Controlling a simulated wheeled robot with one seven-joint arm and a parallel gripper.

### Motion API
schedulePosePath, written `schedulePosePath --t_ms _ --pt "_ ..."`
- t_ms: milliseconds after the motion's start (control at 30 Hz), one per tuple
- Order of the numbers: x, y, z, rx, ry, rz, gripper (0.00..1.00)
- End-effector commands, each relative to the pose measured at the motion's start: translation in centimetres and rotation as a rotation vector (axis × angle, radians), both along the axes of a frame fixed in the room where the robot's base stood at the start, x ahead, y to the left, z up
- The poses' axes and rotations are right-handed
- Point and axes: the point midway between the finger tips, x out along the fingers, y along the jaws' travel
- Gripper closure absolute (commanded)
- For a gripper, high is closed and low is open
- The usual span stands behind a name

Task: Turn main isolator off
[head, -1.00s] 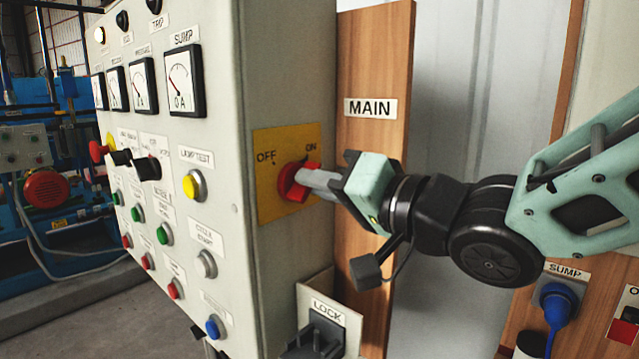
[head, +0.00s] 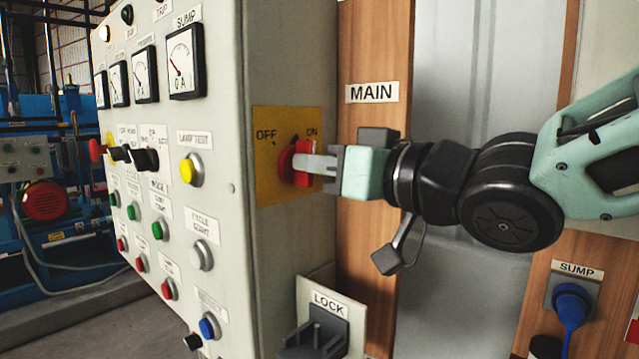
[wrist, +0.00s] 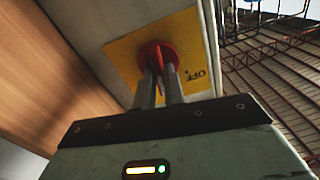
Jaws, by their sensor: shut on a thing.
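The main isolator is a red rotary switch (head: 289,163) on a yellow plate (head: 268,190) marked OFF at left and ON at right. It sits on the side face of the grey panel, beside the MAIN label (head: 371,93). My gripper (head: 307,163) reaches in from the right, its fingers shut on the red handle. In the wrist view the two fingers (wrist: 160,90) lie on either side of the red switch (wrist: 156,58), and the OFF mark shows to the right. The black pointer at the top of the switch points up toward ON.
The panel front (head: 215,110) carries meters, a yellow lamp test button (head: 191,171) and several coloured buttons. A LOCK bracket (head: 320,335) juts out below the switch. A blue SUMP plug (head: 570,305) is at lower right. A wooden post stands behind my gripper.

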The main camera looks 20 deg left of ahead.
Motion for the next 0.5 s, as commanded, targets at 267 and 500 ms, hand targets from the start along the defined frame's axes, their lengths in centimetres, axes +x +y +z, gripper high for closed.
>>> schedulePosePath --t_ms 267,500 --pt "-0.10 0.00 -0.43 -0.101 -0.246 -0.001 1.00" --pt "-0.19 0.05 -0.50 -0.189 -0.453 -0.002 1.00"
